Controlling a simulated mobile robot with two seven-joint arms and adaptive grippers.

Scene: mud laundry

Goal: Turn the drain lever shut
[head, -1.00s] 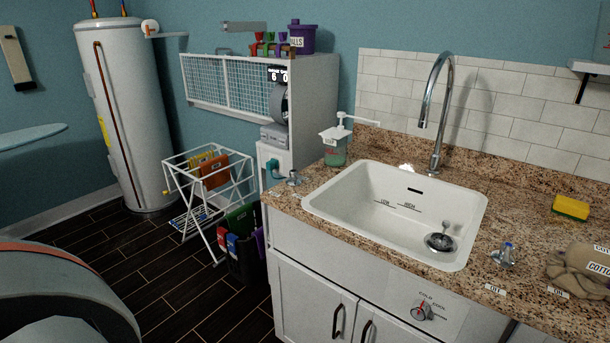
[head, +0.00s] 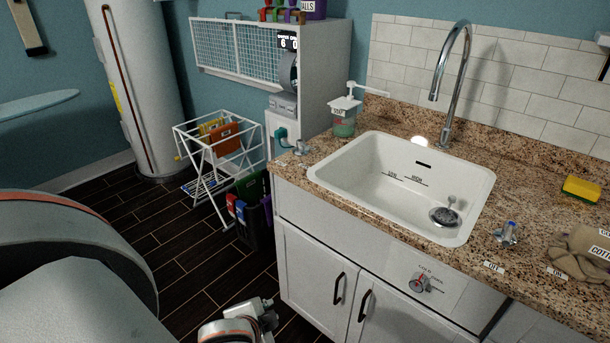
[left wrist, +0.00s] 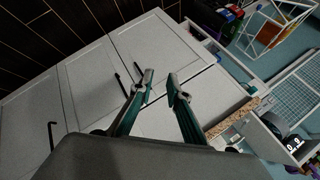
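The white sink (head: 345,190) is set in the granite counter. A round metal drain (head: 443,216) with a small upright stalk is in its basin. A dial with a red pointer (head: 418,284) is on the cabinet front below the sink; its small labels are hard to read. I cannot tell for sure which part is the drain lever. My left wrist shows at the bottom of the head view, low in front of the cabinet, left of the dial. In the left wrist view my left gripper (left wrist: 160,80) is open and empty, facing the cabinet doors. My right gripper is out of view.
A blue-topped tap handle (head: 508,232), gloves (head: 585,255) and a yellow sponge (head: 581,189) are on the counter's right. Cabinet handles (head: 337,288) stick out in front.

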